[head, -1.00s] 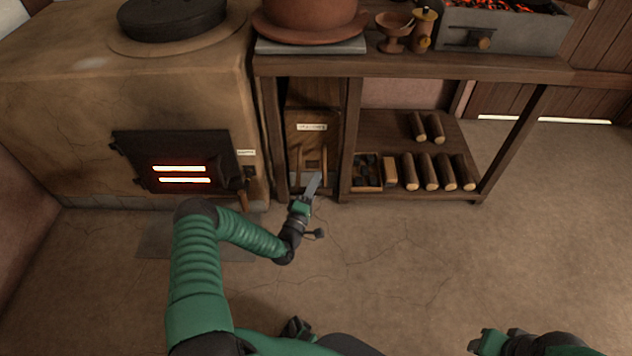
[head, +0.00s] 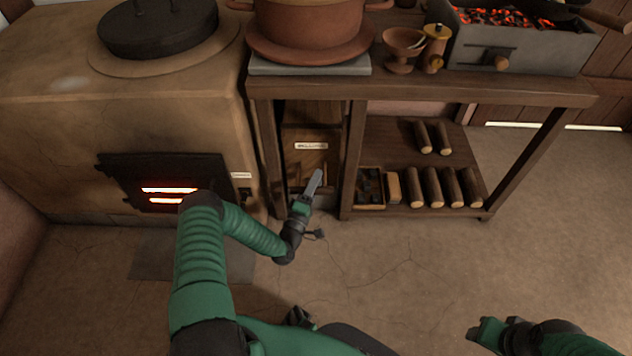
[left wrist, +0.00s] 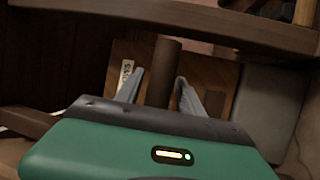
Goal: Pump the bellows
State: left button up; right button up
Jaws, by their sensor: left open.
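The bellows is a wooden box (head: 302,164) with a pale label, in the left bay under the workbench. Its wooden face also shows in the left wrist view (left wrist: 212,72), with part of the label. A dark brown bar (left wrist: 163,70), which looks like its handle, stands out between my left fingers in the wrist view. My left gripper (head: 315,183) is in front of the lower part of the box. It is open, with one finger on each side of the bar. In the head view the gripper hides the bar. My right gripper (head: 487,333) is low at the right, far from the bellows.
A clay stove (head: 60,120) with a glowing firebox door (head: 165,180) stands at the left. The workbench (head: 420,92) carries a pot (head: 308,25) and a brazier (head: 520,50). Logs (head: 450,187) lie on its lower shelf. Bench legs flank the bellows. The floor at right is clear.

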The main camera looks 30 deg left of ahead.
pick_arm(q)
jog(key=shift+a, duration=0.1)
jog(key=p+v, duration=0.7)
jog(key=v, duration=1)
jog(key=shift+w+a, duration=0.15)
